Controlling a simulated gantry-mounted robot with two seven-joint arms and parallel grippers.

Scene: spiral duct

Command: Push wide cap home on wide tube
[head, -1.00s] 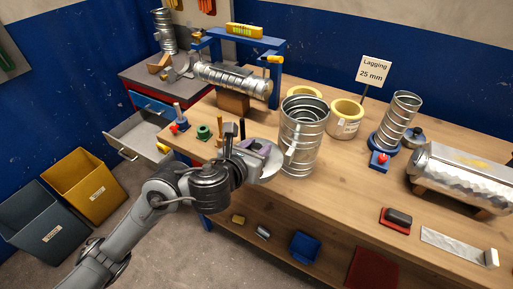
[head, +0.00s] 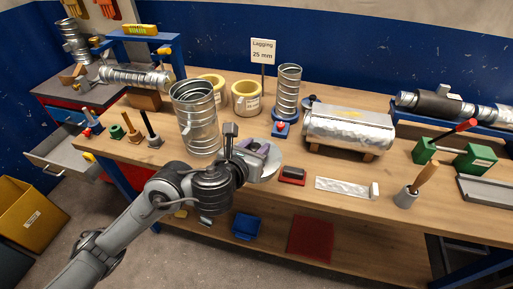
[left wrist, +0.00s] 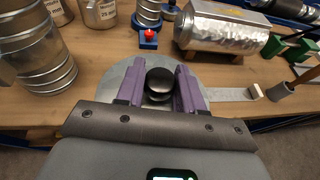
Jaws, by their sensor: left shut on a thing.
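The wide tube (head: 197,122) is a large ribbed metal duct standing upright on the bench, its open top facing up. It also shows at the left of the left wrist view (left wrist: 42,62). The wide cap (head: 267,170) is a round metal disc with a black knob (left wrist: 159,84). My left gripper (head: 254,150) is shut on the knob, its purple fingers on either side in the left wrist view (left wrist: 159,90). The cap is apart from the tube, to its right and nearer the front edge. The fingers hide part of the disc. My right gripper is not in view.
Two yellow-rimmed rolls (head: 246,98) and a narrower duct on a blue base (head: 288,90) stand behind. A foil-clad cylinder (head: 348,130) on a cradle lies to the right. A red-and-black block (head: 292,176) and a metal strip (head: 342,187) lie near the front edge.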

